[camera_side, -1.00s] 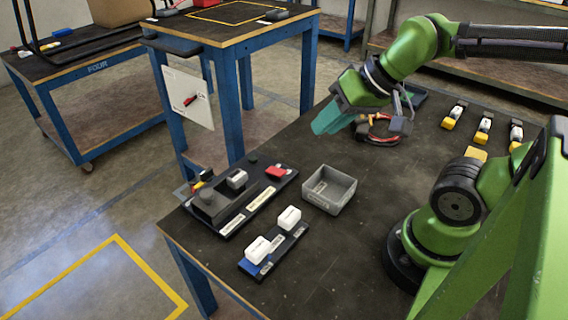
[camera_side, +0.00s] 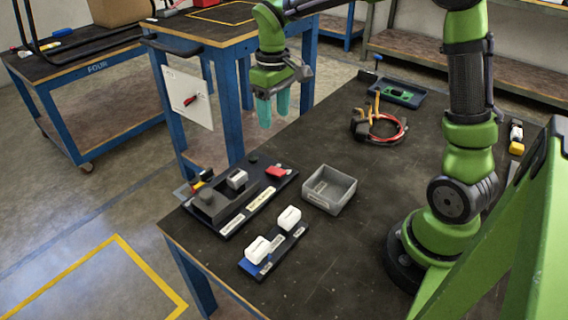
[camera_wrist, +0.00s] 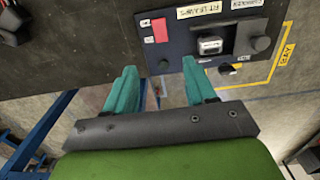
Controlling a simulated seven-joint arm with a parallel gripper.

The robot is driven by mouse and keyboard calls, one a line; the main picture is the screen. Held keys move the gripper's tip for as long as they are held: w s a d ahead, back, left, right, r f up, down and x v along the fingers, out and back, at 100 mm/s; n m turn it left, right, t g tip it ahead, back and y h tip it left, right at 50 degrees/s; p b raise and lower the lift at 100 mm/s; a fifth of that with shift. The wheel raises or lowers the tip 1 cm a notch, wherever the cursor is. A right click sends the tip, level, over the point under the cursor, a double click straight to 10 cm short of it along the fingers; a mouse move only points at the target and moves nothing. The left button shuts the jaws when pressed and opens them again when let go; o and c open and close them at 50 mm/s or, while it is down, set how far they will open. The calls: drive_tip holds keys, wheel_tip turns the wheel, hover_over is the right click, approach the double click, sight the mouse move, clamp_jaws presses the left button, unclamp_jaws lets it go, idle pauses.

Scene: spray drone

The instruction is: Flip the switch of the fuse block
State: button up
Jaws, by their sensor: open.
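A black panel (camera_side: 232,224) near the table's left edge carries a dark block with a pale grey cap (camera_side: 237,179) and a flat red piece (camera_side: 275,171). It looks like the fuse block; I cannot tell for sure which part is the switch. In the wrist view the red piece (camera_wrist: 160,30), the pale cap (camera_wrist: 210,45) and a round dark knob (camera_wrist: 262,44) show at the top. My gripper (camera_side: 273,108) has teal fingers, points down and is open and empty. It hangs above and behind the panel. In the wrist view the fingertips (camera_wrist: 160,70) are below the red piece.
A grey open bin (camera_side: 343,198) stands right of the panel. A blue-ended strip with two white blocks (camera_side: 257,249) lies in front. Headphones or a cable loop (camera_side: 380,128) and a dark tray (camera_side: 400,93) lie at the back. The table's middle is clear.

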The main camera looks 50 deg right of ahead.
sight(275, 170)
wheel_tip(275, 170, down, 16)
drive_tip(key=shift+r, duration=0.1)
idle(0.4)
